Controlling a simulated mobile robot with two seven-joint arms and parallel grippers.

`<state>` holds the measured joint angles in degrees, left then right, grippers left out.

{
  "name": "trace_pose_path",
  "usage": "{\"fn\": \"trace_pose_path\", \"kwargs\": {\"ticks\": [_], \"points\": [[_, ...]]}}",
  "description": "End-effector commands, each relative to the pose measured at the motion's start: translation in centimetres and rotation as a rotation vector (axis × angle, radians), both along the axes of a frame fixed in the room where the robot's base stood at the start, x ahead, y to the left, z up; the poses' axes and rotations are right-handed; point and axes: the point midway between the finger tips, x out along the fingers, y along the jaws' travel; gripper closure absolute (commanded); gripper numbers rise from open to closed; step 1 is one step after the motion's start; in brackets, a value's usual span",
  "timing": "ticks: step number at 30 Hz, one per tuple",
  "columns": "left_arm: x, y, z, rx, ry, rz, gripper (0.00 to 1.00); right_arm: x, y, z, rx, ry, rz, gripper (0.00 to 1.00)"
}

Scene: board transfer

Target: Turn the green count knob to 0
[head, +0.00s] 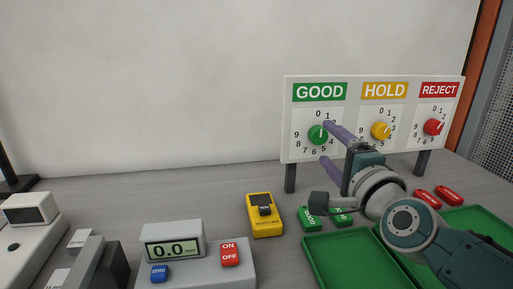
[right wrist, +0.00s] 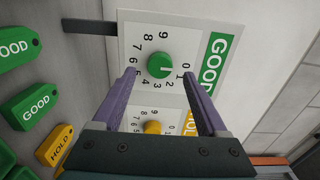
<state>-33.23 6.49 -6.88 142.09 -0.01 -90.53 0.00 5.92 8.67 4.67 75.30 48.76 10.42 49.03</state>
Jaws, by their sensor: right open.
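The green count knob (head: 317,135) sits on the GOOD panel (head: 300,117) of the white board, with digits around it. Its white pointer mark faces roughly toward 0 and 1; I cannot tell exactly which. In the right wrist view the green knob (right wrist: 159,65) lies between my finger ends, with space on both sides. My right gripper (head: 328,145) is open and empty in front of the knob, one finger above and one below in the head view; it also shows in the right wrist view (right wrist: 160,70). My left gripper is out of view.
Beside it are a yellow HOLD knob (head: 381,131) and a red REJECT knob (head: 433,127). Green GOOD tags (head: 310,217) and red tags (head: 449,193) lie below the board. A green tray (head: 345,262), a yellow meter (head: 264,226) and a scale reading 0.0 (head: 172,248) stand in front.

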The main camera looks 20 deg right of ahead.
Motion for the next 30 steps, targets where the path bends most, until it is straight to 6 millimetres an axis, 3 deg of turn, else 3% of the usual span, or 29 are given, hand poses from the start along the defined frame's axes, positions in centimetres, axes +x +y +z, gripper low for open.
{"fn": "trace_pose_path", "kwargs": {"ticks": [6, 12, 30], "points": [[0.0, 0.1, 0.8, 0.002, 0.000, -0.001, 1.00, -4.1, 1.0, 0.0, -0.001, 0.002, 0.000, 0.24], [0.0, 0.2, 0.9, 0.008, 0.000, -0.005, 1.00, -6.2, 1.5, 0.0, -0.001, 0.000, -0.001, 0.24], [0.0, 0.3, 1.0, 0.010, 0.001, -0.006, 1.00, -6.6, 1.8, 0.1, -0.007, 0.006, 0.008, 0.24]]}}
